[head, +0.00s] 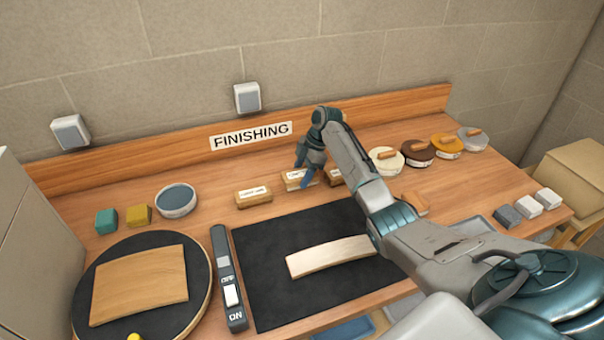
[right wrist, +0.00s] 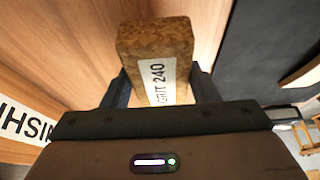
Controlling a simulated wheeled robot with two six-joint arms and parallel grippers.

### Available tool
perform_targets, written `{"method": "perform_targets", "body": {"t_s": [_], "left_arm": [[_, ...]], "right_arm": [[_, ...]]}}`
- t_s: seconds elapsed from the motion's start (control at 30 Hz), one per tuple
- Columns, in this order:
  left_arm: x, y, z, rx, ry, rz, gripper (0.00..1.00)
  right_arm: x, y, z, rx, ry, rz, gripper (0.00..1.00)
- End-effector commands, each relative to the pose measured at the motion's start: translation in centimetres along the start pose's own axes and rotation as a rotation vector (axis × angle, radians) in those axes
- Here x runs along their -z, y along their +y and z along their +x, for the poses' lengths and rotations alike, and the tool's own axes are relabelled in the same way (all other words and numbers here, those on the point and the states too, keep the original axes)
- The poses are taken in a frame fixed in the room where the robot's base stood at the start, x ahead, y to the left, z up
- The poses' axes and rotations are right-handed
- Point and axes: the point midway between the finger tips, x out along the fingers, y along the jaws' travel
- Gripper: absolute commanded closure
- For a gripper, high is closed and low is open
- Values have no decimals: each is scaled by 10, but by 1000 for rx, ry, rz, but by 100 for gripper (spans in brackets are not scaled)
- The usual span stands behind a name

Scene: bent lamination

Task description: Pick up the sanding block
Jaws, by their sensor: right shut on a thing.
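Several sanding blocks stand in a row behind the black mat. My right gripper (head: 307,178) is at the middle sanding block (head: 292,182), which is brown with a white label. In the right wrist view this block (right wrist: 155,45) reads "GRIT 240" and sits between the two fingers (right wrist: 160,90), which are shut on its sides. A second sanding block (head: 253,196) stands to its left, and a third (head: 335,177) to its right, partly hidden by my arm. Whether the held block touches the bench is hard to tell. My left gripper is out of view.
A pale bent wood piece (head: 330,256) lies on the black mat (head: 262,300). A switch bar (head: 229,280) marked ON and OFF lies left of it, beside a round turntable (head: 200,275) bearing a curved wood panel (head: 140,284). Round tins (head: 418,153) stand right. The "FINISHING" backboard (head: 190,151) is close behind.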

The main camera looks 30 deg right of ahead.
Motion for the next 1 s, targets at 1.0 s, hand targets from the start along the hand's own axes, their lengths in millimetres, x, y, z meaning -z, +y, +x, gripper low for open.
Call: {"method": "perform_targets", "body": {"t_s": [1.0], "left_arm": [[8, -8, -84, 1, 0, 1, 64]], "right_arm": [[31, -155, 1, 6, -1, 1, 69]]}}
